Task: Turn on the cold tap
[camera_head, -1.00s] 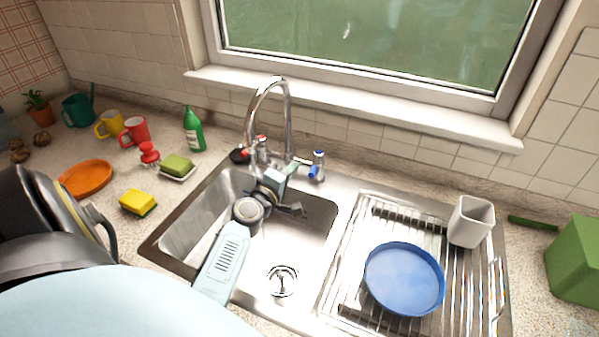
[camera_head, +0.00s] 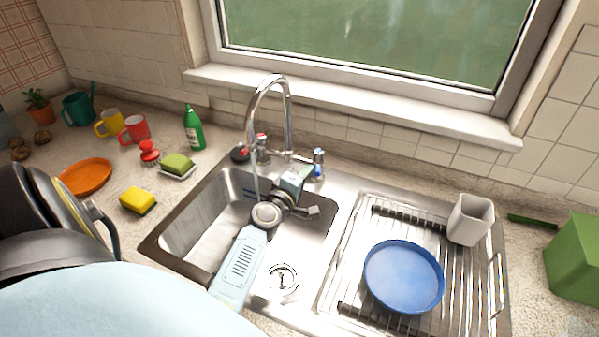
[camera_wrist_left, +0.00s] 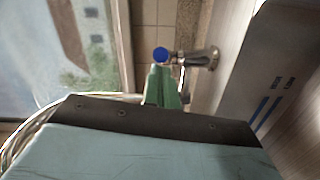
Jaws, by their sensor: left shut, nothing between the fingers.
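The cold tap (camera_head: 318,165) has a blue-marked handle and stands right of the chrome spout (camera_head: 287,115). In the left wrist view its round blue end (camera_wrist_left: 161,54) and chrome body (camera_wrist_left: 203,59) show just beyond my fingers. My left gripper (camera_head: 307,170) is shut and empty, with its green-tipped fingers close beside the tap; they also show in the wrist view (camera_wrist_left: 163,86). I cannot tell whether they touch the handle. A thin stream of water (camera_head: 256,180) falls from the spout into the basin. My right gripper is out of view.
The red-marked hot tap (camera_head: 262,148) stands left of the spout. A blue plate (camera_head: 403,277) and a white cup (camera_head: 470,220) are on the drainer at right. A green bottle (camera_head: 194,128), sponge (camera_head: 138,200) and mugs stand left. The window sill (camera_head: 370,108) is clear.

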